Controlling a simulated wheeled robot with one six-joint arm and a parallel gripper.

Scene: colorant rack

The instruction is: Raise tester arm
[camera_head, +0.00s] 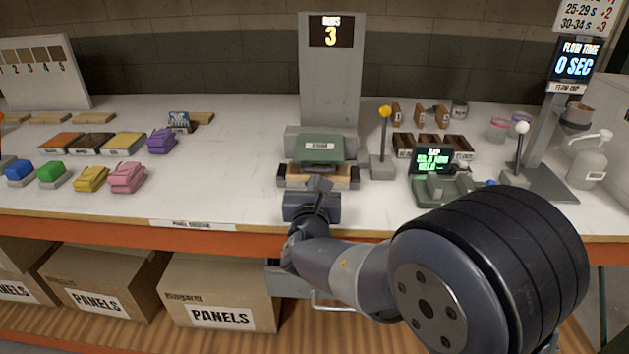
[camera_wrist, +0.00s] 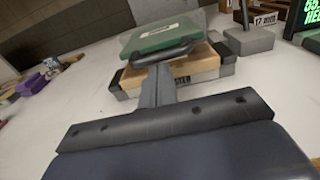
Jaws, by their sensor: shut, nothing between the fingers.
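The tester (camera_head: 331,70) is a grey column whose display reads 3. Its green head with a pale label (camera_head: 318,147) rests low over a wooden panel (camera_head: 315,176) in a grey holder. In the wrist view the green head (camera_wrist: 160,36) has a dark bar handle (camera_wrist: 165,53) along its near edge. My gripper (camera_head: 319,184) is shut and empty, in front of the head. In the wrist view its fingertips (camera_wrist: 157,80) point at the panel (camera_wrist: 180,70), just below the bar. I cannot tell whether they touch it. A yellow-knobbed lever (camera_head: 385,140) stands upright right of the tester.
A green-screen device (camera_head: 440,165) and a white-knobbed lever (camera_head: 520,150) stand to the right, near the flow cup stand (camera_head: 545,140). White worktop (camera_head: 235,160) is clear left of the tester. Panel boxes (camera_head: 225,285) sit below.

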